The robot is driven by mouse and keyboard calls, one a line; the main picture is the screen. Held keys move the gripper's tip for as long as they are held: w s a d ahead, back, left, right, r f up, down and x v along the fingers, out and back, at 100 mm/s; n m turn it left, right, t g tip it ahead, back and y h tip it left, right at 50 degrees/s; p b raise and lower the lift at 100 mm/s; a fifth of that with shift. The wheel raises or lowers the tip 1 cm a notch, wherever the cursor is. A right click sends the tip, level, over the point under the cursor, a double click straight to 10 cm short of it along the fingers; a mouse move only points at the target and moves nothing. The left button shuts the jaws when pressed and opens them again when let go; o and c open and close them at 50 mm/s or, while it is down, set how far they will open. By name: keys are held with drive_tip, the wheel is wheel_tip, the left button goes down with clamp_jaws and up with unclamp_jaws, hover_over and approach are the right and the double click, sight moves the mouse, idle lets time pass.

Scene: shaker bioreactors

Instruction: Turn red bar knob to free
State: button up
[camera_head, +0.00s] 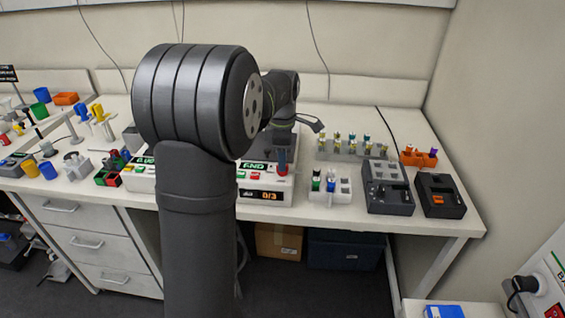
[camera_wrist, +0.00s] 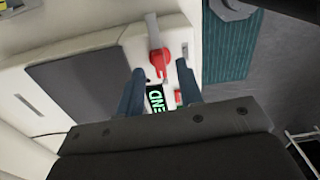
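In the wrist view, the red bar knob (camera_wrist: 160,65) sits on a white housing. A pale grey bar (camera_wrist: 153,30) extends from it toward the top of the picture. My gripper (camera_wrist: 160,68) is open, its two blue fingers spread to either side of the knob's near end, with visible gaps. Whether the fingers reach knob height is unclear. In the head view, a small red part (camera_head: 283,169), apparently the knob, shows on the white device (camera_head: 281,190) below a blue finger (camera_head: 283,154). My arm hides most of the gripper there.
The device front has an orange display (camera_head: 264,195) reading 0/3. A rack of small vials (camera_head: 350,149) stands to the right, with a white holder (camera_head: 330,186) and dark grey boxes (camera_head: 388,186) near the bench edge. Coloured containers (camera_head: 40,170) crowd the left.

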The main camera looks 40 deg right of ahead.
drive_tip(key=shift+f, duration=0.95)
drive_tip(key=shift+c, duration=0.2)
clamp_jaws()
drive_tip(key=shift+m, duration=0.5)
drive_tip(key=shift+o, duration=0.2)
unclamp_jaws()
